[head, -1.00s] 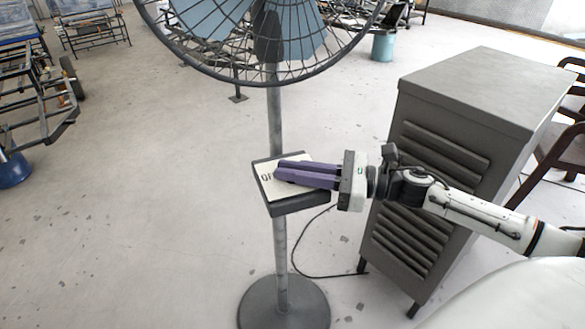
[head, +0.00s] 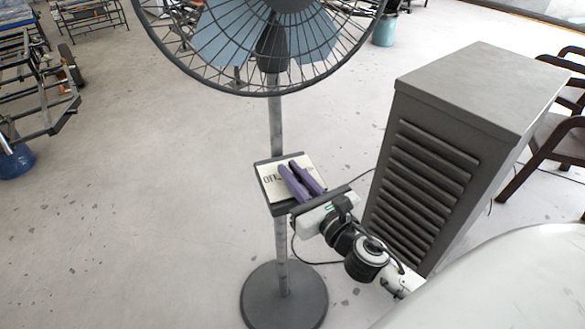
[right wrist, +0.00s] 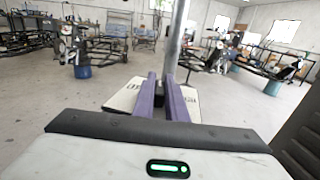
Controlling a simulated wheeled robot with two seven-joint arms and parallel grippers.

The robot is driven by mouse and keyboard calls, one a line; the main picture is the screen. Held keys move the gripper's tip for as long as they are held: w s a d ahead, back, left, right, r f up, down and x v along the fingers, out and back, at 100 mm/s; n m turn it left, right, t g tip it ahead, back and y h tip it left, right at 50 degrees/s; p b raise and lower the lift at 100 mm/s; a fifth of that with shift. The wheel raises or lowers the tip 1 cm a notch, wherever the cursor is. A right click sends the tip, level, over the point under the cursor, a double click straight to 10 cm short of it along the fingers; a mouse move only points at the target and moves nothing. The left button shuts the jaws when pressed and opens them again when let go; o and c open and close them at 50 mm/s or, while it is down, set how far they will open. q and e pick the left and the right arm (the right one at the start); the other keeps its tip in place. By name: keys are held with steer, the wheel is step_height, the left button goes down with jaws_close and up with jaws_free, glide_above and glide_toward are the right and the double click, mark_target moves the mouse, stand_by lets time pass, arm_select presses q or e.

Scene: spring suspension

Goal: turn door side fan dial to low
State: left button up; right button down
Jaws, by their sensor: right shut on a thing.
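The pedestal fan (head: 270,40) stands in front of me, with its cage at the top of the head view. Its control box (head: 268,184) is fixed to the pole and has a pale face with "OFF" lettering at the left. My right gripper (head: 300,168) lies over this face, its purple fingers pointing up and slightly left. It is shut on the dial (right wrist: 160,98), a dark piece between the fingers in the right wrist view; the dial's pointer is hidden. My left gripper is not in view.
A grey louvred cabinet (head: 480,110) stands close at the right. The fan's round base (head: 284,296) rests on the floor and a cable runs behind the pole. Brown chairs (head: 560,130) are at the right.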

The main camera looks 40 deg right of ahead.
steer(key=shift+m+g+h, duration=0.3)
steer(key=shift+m+h, duration=0.8)
steer(key=shift+h, duration=0.8)
steer(key=c, duration=1.8)
jaws_free()
steer(key=b+v, duration=0.2)
steer(key=v, duration=0.8)
steer(key=shift+s, duration=0.15)
